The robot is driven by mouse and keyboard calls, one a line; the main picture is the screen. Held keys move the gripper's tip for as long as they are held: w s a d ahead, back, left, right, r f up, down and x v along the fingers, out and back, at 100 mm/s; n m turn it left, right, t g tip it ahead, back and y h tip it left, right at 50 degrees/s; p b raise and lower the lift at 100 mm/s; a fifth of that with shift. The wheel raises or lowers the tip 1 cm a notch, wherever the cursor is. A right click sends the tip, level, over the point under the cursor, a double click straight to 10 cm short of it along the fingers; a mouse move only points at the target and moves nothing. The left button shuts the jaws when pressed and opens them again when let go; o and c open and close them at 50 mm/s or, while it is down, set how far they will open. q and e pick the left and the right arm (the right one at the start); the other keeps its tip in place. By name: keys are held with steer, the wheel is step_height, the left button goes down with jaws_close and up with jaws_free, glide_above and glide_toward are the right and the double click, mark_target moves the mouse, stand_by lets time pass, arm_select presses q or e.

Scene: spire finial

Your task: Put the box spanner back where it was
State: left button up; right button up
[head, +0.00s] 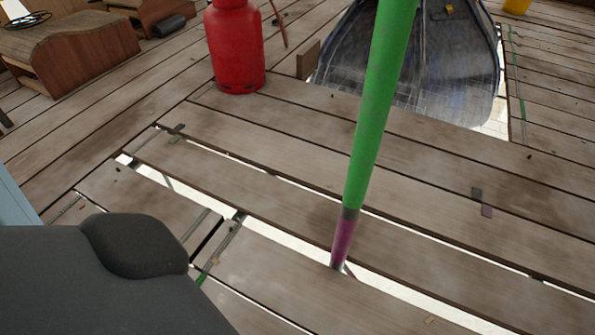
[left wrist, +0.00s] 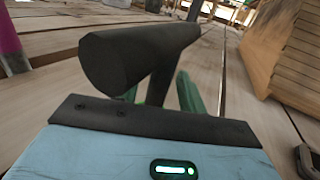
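A dark, thick bar with a many-sided end, which looks like the box spanner (left wrist: 140,55), shows in the left wrist view with a stem running down from it. The green fingers of my left gripper (left wrist: 160,95) stand on either side of that stem and appear shut on it. The fingertips are partly hidden behind the bar and the gripper's dark front plate. My right gripper is in neither view.
A green pole (head: 378,105) with a purple foot rises from the plank floor (head: 270,215), which has open gaps. A red gas cylinder (head: 236,48), a dark sheet-lined opening (head: 410,60) and a wooden bench (head: 65,55) stand beyond. A slatted wooden box (left wrist: 285,55) is at right.

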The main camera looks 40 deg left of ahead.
arm_select(q)
steer(key=shift+r, duration=0.15)
steer(key=shift+s+a, duration=0.2)
steer(key=shift+s, duration=0.05)
steer(key=v, duration=1.1)
steer(key=shift+a+p, duration=0.15)
steer(key=shift+p, duration=0.2)
steer(key=shift+s, duration=0.1)
